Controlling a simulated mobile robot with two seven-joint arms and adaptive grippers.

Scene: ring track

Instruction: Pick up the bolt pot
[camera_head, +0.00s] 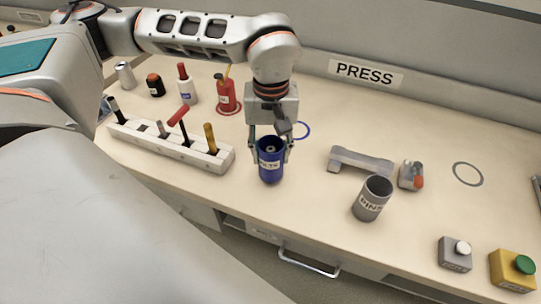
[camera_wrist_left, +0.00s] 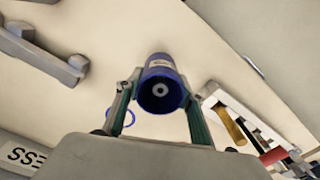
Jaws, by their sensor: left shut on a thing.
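The bolt pot (camera_head: 270,163) is a dark blue cup with a white label, near the front edge of the bench in the head view. My left gripper (camera_head: 271,146) comes down over it from above, shut on its sides. In the left wrist view the blue pot (camera_wrist_left: 161,90) sits between the two fingers, with something grey and round inside. The pot looks upright; I cannot tell whether its base touches the bench. My right gripper is not in view.
A grey pins pot (camera_head: 371,199) and a grey bracket (camera_head: 360,161) stand to the right. A white tool rack (camera_head: 170,145) is close on the left. A blue ring (camera_head: 302,131) lies behind the pot. Grey (camera_head: 455,254) and yellow (camera_head: 512,270) button boxes stand at the far right.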

